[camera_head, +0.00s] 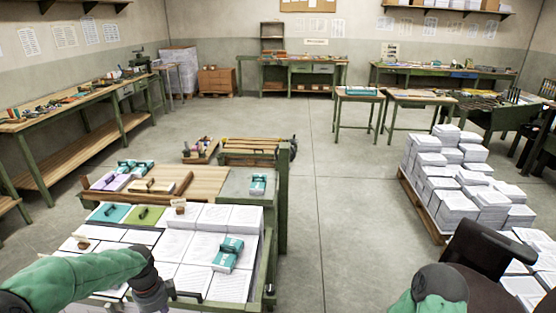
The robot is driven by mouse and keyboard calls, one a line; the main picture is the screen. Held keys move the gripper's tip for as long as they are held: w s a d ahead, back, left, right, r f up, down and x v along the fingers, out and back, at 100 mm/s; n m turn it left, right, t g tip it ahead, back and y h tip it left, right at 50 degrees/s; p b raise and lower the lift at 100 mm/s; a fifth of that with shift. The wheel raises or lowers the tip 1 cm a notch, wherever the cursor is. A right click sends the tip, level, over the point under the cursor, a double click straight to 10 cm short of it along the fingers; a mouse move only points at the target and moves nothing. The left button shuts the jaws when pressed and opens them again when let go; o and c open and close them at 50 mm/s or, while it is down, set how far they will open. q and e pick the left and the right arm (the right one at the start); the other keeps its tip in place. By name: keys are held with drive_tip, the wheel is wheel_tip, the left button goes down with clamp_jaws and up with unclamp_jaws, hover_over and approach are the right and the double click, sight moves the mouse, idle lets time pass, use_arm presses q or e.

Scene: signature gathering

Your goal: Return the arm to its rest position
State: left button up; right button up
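My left arm comes in from the lower left, green with a dark wrist. My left gripper (172,296) is low over the front of the paper-covered table (270,262). Its fingers are small and partly cut by the bottom edge, so I cannot tell whether they are open or shut. I see nothing clearly held in it.
Paper stacks cover the near table, with a teal box (228,254) and a green folder (145,215) on it. The middle floor is clear.

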use_arm(q)
drive_tip(key=s+d+f+n+h, duration=0.4)
drive_tip(key=d+f+n, duration=0.5)
drive_tip(key=d+f, duration=0.7)
drive_tip(key=s+d+f+n, duration=0.3)
drive_tip(key=s+f+n, duration=0.1)
drive_tip(key=s+n, duration=0.2)
drive_tip(key=s+d+f+n, duration=0.4)
drive_tip(key=s+f+n, duration=0.1)
drive_tip(key=s+n, duration=0.1)
drive_tip(key=shift+s, duration=0.7)
drive_tip(key=shift+f, duration=0.1)
